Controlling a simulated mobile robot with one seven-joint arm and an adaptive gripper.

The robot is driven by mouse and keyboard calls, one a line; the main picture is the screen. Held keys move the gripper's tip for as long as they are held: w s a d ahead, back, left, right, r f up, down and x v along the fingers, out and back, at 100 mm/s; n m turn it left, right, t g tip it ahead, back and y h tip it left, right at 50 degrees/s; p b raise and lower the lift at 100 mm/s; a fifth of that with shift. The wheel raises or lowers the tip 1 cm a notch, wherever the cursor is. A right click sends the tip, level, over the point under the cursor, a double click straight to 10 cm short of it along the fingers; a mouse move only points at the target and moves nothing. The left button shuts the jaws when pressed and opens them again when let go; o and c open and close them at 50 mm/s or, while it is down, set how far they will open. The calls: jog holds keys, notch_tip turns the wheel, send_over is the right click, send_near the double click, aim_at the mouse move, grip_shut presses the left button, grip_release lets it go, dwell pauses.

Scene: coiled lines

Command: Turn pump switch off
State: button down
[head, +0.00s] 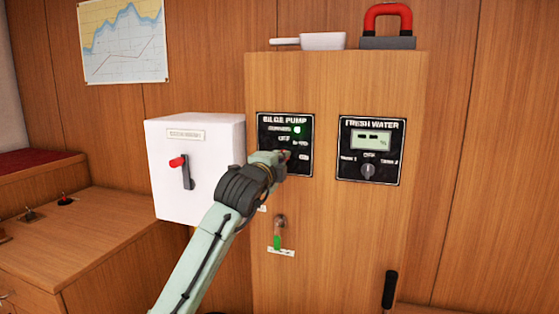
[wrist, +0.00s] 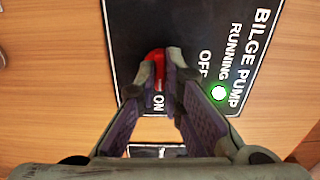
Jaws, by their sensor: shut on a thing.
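The black bilge pump panel (head: 270,150) is on the wooden cabinet front and fills much of the wrist view (wrist: 130,30). Its red switch handle (wrist: 157,56) shows in the wrist view between my fingertips. My gripper (wrist: 163,72) is shut on this handle, with a finger on each side. The "ON" label is close beside the fingers and "OFF" is to their right. The exact switch setting is hidden by the fingers. The green running light (wrist: 218,93) is lit, and shows in the head view too (head: 297,130). My gripper (head: 284,156) covers the switch there.
The fresh water panel (head: 372,170) with a knob is right of the pump panel. A white box (head: 213,150) with a red-tipped lever is left. A scoop (head: 322,41) and a red-handled object (head: 387,28) rest on the cabinet.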

jog(key=shift+n+p, duration=3.65)
jog(key=shift+n, duration=5.15)
jog(key=c, duration=1.7)
grip_release()
